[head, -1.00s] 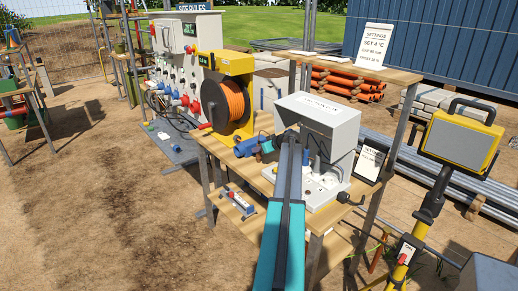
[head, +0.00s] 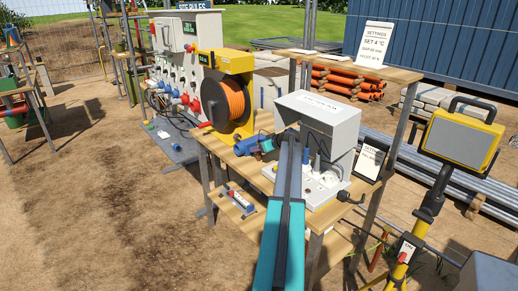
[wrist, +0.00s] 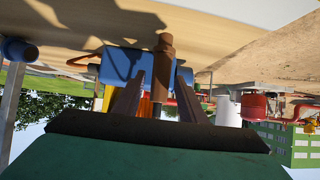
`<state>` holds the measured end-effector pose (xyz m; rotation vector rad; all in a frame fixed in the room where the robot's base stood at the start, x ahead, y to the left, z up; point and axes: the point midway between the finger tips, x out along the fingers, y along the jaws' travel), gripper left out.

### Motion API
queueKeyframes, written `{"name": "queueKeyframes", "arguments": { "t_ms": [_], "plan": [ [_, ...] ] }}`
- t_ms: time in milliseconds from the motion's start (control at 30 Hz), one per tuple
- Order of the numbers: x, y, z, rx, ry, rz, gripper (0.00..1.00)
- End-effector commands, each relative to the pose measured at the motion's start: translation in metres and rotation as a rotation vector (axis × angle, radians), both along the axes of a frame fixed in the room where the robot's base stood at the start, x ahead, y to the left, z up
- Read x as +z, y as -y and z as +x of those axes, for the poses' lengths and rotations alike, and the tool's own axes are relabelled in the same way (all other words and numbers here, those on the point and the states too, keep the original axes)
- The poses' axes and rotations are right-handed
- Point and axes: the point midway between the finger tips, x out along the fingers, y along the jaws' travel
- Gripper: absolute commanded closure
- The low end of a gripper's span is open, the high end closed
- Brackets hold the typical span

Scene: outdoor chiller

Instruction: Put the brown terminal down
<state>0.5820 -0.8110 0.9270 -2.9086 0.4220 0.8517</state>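In the wrist view, which is upside down, the brown terminal (wrist: 164,62) stands between the two dark fingers of my gripper (wrist: 163,88). Its thick end points towards the pale tabletop and its thin pin points back towards the camera. Whether the fingers touch it, or only stand close on both sides, is unclear. I cannot tell whether its end touches the tabletop. A blue cylindrical part (wrist: 112,66) lies right behind the terminal. In the head view my arm hides much of the gripper, and I cannot make out the terminal there.
The wooden bench (head: 322,216) carries a white instrument box (head: 330,122) right of my arm and an orange cable reel (head: 231,101) at the back left. The blue part (head: 247,147) lies left of my arm. A lower shelf holds a level-like tool (head: 241,200). Bare bench between them is narrow.

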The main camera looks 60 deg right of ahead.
Motion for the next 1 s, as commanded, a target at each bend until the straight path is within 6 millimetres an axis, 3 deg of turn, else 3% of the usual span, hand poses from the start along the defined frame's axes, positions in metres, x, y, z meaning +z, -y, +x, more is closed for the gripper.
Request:
{"name": "queueKeyframes", "arguments": {
  "t_ms": [267,700,1000],
  "plan": [
    [0.014,-0.007,-0.023,-0.002,0.001,-0.001,0.63],
    [0.051,-0.024,-0.079,-0.002,0.001,-0.001,0.63],
    [0.065,-0.029,-0.096,0.0,0.0,0.0,0.63]
  ]
}}
